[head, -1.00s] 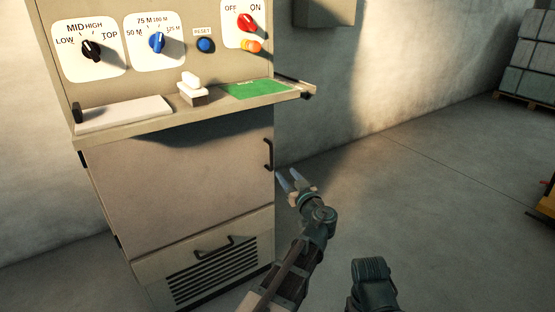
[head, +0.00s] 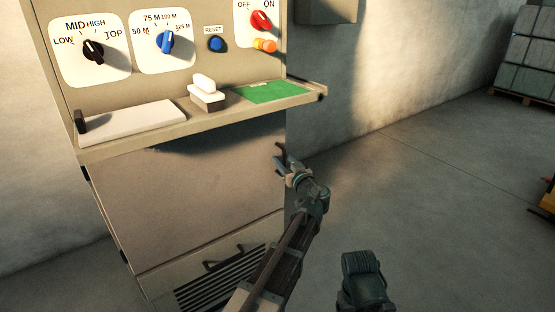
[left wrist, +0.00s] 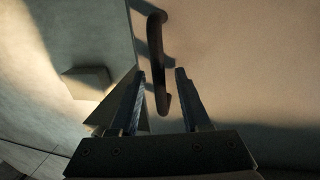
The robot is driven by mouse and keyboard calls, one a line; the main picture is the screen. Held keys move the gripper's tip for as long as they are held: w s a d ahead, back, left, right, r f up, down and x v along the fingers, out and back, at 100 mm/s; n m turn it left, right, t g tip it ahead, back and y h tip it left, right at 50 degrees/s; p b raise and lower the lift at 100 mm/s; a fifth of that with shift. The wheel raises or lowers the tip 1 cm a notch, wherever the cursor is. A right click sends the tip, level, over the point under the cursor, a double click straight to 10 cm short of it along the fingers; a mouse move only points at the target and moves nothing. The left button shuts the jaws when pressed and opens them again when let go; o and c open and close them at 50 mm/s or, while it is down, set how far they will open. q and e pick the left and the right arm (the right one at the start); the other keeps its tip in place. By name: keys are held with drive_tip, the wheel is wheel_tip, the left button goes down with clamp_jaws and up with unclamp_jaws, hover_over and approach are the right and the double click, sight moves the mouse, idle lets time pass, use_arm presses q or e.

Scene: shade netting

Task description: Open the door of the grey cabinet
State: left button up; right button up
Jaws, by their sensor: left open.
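The grey cabinet (head: 72,85) stands at the left in the head view. Its plain door (head: 195,190) is below the ledge and looks shut. The dark bar handle (left wrist: 155,45) is on the door near its edge in the left wrist view. My left gripper (head: 280,158) is at the door's right edge, by the handle. In the left wrist view its two fingers (left wrist: 160,73) are open, one on each side of the handle's lower part, with gaps showing. I cannot tell how deep the handle sits between them. My right gripper is not in view.
A ledge (head: 232,112) juts out above the door. A vented panel with a dark handle (head: 224,257) is below it. Stacked grey blocks (head: 525,55) stand at the far right. The floor (head: 440,190) right of the cabinet is clear.

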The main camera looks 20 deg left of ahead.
use_arm(q)
clamp_jaws()
idle(1.4)
